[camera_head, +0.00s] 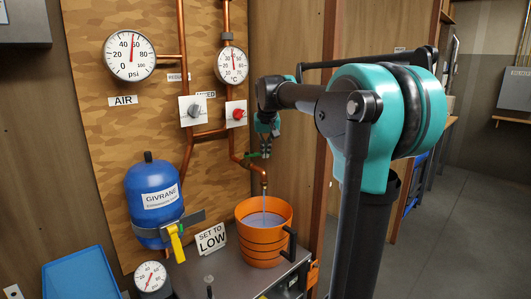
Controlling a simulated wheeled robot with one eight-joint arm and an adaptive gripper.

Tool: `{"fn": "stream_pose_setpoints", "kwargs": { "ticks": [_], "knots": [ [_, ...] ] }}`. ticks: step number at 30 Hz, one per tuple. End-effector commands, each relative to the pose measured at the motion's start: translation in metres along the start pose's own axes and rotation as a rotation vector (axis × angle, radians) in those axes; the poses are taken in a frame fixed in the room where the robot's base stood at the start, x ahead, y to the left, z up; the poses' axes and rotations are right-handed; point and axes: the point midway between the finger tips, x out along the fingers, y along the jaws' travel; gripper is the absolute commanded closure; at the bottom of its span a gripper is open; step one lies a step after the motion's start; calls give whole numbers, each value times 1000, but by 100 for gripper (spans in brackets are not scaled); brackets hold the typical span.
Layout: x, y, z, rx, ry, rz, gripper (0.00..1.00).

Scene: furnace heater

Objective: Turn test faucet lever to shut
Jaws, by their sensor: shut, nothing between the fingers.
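The test faucet (264,184) is the copper spout at the end of the pipe, and a thin stream of water runs from it. Its small green lever (250,156) sticks out to the left just above the spout. My gripper (266,155) hangs pointing down right beside the lever, at its right end. Its fingers are shut with nothing between them. I cannot tell whether the fingertips touch the lever. An orange bucket (262,250) with water in it stands under the spout.
The bucket stands on a grey metal bench (210,275). A "SET TO LOW" sign (211,239), a blue tank (153,195) with a yellow-handled valve (175,243), and a small gauge (150,277) are to the left. Knobs (238,114) and copper pipes (186,100) are on the wooden panel behind.

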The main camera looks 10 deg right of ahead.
Motion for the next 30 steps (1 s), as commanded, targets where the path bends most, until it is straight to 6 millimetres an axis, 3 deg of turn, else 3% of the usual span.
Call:
{"fn": "stream_pose_setpoints", "kwargs": {
  "ticks": [20,30],
  "knots": [
    [2,3,-6,-82,1,-34,100],
    [6,8,-17,-221,1,-89,100]
  ]
}}
